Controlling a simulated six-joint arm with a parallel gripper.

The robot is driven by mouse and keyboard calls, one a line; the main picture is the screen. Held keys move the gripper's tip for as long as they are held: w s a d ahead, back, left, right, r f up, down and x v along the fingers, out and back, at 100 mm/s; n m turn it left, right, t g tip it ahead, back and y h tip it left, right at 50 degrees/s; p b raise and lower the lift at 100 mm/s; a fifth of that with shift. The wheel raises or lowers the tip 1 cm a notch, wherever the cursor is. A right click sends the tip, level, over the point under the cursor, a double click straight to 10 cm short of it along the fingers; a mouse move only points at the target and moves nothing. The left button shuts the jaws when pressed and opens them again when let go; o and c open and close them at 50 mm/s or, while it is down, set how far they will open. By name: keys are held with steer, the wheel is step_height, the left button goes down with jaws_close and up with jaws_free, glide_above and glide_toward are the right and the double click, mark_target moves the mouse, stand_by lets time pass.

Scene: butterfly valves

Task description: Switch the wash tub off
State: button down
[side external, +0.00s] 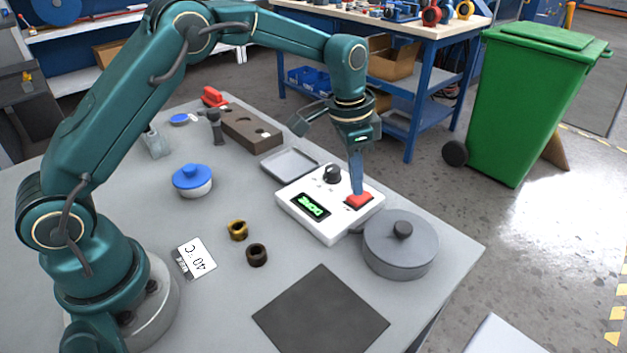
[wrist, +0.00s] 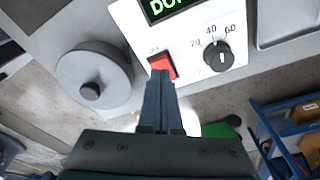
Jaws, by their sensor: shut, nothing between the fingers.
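A white control box (side external: 322,236) stands on the table with a lit green display (side external: 310,206) that reads "DONE". A red rocker switch (side external: 364,202) sits at its right end; it shows also in the wrist view (wrist: 168,66). A black knob (side external: 332,174) is beside it, with a 20, 40, 60 scale in the wrist view. A grey round lidded tub (side external: 402,255) stands just right of the box. My gripper (side external: 357,190) is shut and empty, pointing down, its tips at the switch. I cannot tell whether they touch it. The tips partly cover the switch in the wrist view (wrist: 161,76).
A shallow grey tray (side external: 290,164) lies behind the box. A dark mat (side external: 320,312) is in front. A brown block (side external: 251,131) is at the back.

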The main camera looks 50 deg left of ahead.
steer(key=shift+f, duration=0.8)
stand_by(0.4)
steer(key=shift+r, duration=3.55)
steer(key=shift+r, duration=0.1)
step_height(320, 180, up, 8)
steer(key=t, duration=0.2)
glide_above(354, 198)
steer(key=s+a, duration=0.1)
steer(key=s, duration=0.1)
steer(key=s+a+r+n+t, duration=0.1)
steer(key=s+a+r+n, duration=0.1)
steer(key=s+r, duration=0.45)
steer(key=s+a+f+n+t, duration=0.1)
steer(key=s+f+n, duration=0.3)
steer(key=s+f, duration=0.6)
steer(key=s, duration=0.4)
steer(key=shift+s+a+y, duration=0.15)
steer(key=shift+a+y, duration=0.05)
steer(key=shift+y, duration=0.2)
